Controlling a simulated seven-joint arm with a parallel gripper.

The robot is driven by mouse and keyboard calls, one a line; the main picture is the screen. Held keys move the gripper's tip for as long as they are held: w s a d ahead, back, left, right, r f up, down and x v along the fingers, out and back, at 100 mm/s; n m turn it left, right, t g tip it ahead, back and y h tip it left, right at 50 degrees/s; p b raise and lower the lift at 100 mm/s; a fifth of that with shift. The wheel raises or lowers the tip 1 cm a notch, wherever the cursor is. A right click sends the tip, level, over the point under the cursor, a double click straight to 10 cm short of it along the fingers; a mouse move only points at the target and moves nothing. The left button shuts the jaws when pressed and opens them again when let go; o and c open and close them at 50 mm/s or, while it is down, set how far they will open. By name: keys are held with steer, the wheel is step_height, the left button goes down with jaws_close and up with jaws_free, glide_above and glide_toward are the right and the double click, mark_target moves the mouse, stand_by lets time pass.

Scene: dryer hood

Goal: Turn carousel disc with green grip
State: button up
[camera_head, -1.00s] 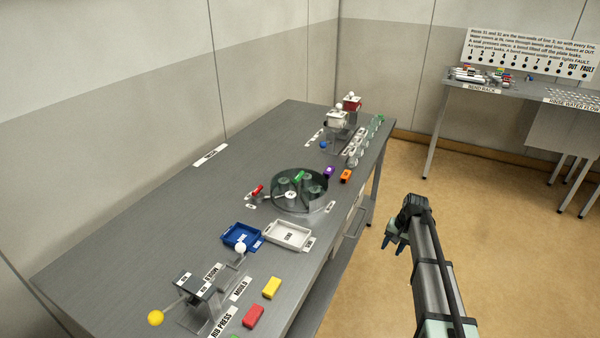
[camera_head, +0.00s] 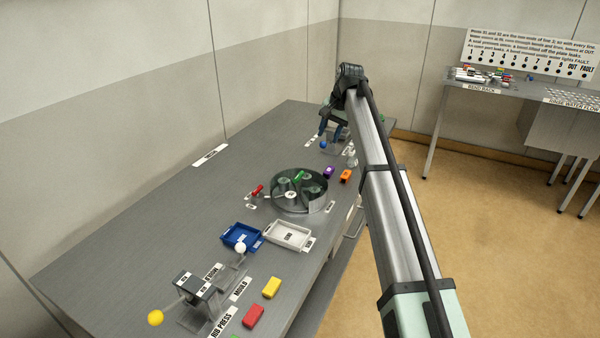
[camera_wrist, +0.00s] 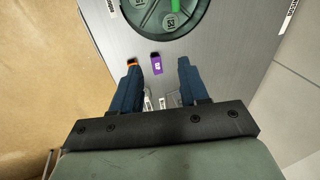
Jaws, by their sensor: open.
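The carousel disc (camera_head: 291,204) lies under a dark clear hood on the grey table, in the middle of the head view. Its green grip (camera_head: 300,176) stands up on the far side of the disc. In the wrist view the disc (camera_wrist: 148,17) is cut off by the top edge, with part of the green grip (camera_wrist: 175,4) showing. My gripper (camera_head: 332,134) is open and empty, over the table's far end beyond the disc. In the wrist view the fingers (camera_wrist: 157,75) are wide apart, well short of the disc.
A small red handle (camera_head: 257,190) is left of the disc. Blue (camera_head: 228,238) and white (camera_head: 303,245) trays sit nearer. My arm covers the table's far right.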

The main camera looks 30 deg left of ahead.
steer(key=h, duration=0.1)
glide_toward(299, 175)
steer(key=shift+g, duration=0.4)
steer(key=f, duration=0.2)
steer(key=a+f, duration=0.1)
steer(key=f, duration=0.5)
steer(key=shift+w+a+f, duration=0.1)
steer(key=shift+w+a, duration=0.2)
steer(key=shift+w, duration=0.1)
steer(key=shift+c, duration=0.2)
jaws_close()
